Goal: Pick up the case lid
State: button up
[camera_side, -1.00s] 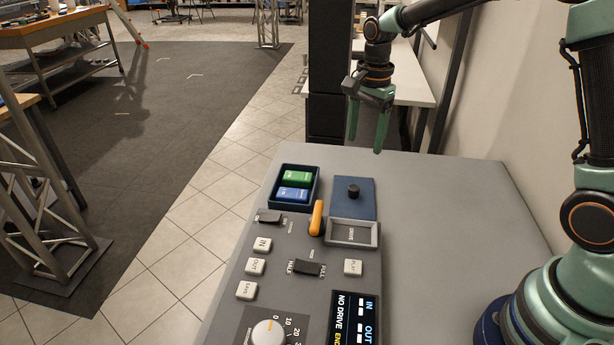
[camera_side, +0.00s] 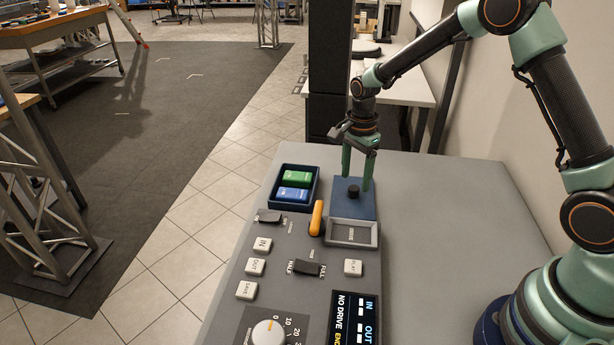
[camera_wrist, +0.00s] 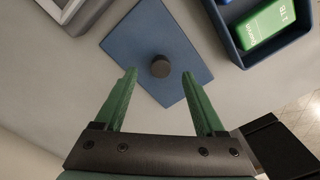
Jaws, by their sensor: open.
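The case lid (camera_side: 366,207) is a flat blue plate with a dark round knob (camera_side: 353,191) on top. It lies flat on the grey work surface, just right of the blue case. In the wrist view the lid (camera_wrist: 185,62) and its knob (camera_wrist: 160,67) lie ahead of and between the fingers. My gripper (camera_side: 357,184) has green fingers, open and empty, low over the lid. In the wrist view my gripper (camera_wrist: 160,77) has one finger on each side of the knob's line, with a gap to the knob. Whether the fingertips touch the lid I cannot tell.
The open blue case (camera_side: 316,187) holds a green drive (camera_side: 297,176) and a blue drive (camera_side: 293,194). An orange lever (camera_side: 317,218) and a grey recessed slot (camera_side: 352,233) sit close in front of the lid. The surface (camera_side: 450,220) to the right is clear.

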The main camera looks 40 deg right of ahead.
aim_at(353, 194)
jog(key=shift+f, duration=1.4)
grip_shut()
jog(key=shift+w+r, duration=0.1)
